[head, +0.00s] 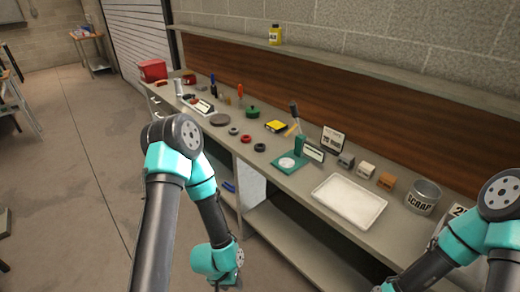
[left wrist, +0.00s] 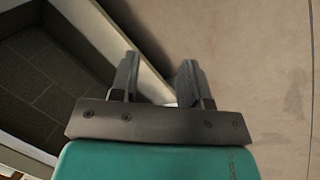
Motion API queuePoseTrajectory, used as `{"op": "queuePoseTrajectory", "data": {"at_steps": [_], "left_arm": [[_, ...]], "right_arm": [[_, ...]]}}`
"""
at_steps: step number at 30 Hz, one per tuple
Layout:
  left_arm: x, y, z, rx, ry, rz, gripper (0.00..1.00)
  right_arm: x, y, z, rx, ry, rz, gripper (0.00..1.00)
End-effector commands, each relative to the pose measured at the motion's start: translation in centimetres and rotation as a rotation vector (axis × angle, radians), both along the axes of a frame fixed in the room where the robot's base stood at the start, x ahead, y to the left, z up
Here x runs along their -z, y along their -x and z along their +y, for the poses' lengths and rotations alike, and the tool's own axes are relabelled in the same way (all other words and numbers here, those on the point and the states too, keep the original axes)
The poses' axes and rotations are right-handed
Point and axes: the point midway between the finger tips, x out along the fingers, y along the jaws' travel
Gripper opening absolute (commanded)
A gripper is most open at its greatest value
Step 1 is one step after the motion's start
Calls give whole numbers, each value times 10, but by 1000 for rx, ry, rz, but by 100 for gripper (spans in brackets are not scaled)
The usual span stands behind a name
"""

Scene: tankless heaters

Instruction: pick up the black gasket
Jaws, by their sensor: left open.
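A small black ring (head: 260,147), which looks like the black gasket, lies flat near the front edge of the workbench. A dark red ring (head: 247,138) and a grey ring (head: 233,130) lie in a row to its left. My left gripper (left wrist: 160,80) is open and empty in the left wrist view, with bare floor and part of the bench frame beyond it. In the head view my left arm hangs in front of the bench, its wrist low and well below the rings. The right gripper is out of frame.
The bench (head: 318,181) carries a green stand (head: 290,162), a white tray (head: 348,200), a scrap can (head: 423,197), small blocks, a yellow-black box (head: 276,126) and a green round item (head: 252,112). The bench's front edge lies between my left wrist and the rings.

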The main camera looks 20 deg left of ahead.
Motion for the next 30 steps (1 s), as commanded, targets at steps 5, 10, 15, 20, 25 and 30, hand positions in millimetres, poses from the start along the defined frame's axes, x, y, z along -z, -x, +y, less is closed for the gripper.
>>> {"op": "queuePoseTrajectory", "data": {"at_steps": [5,10,15,20,25,30], "left_arm": [[0,0,0,0,0,0,43],[0,0,0,0,0,0,43],[0,0,0,0,0,0,44],[0,0,0,0,0,0,60],[0,0,0,0,0,0,76],[0,0,0,0,0,0,89]], "right_arm": [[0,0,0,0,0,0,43],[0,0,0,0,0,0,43],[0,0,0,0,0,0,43],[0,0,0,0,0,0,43],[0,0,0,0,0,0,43],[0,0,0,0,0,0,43]]}}
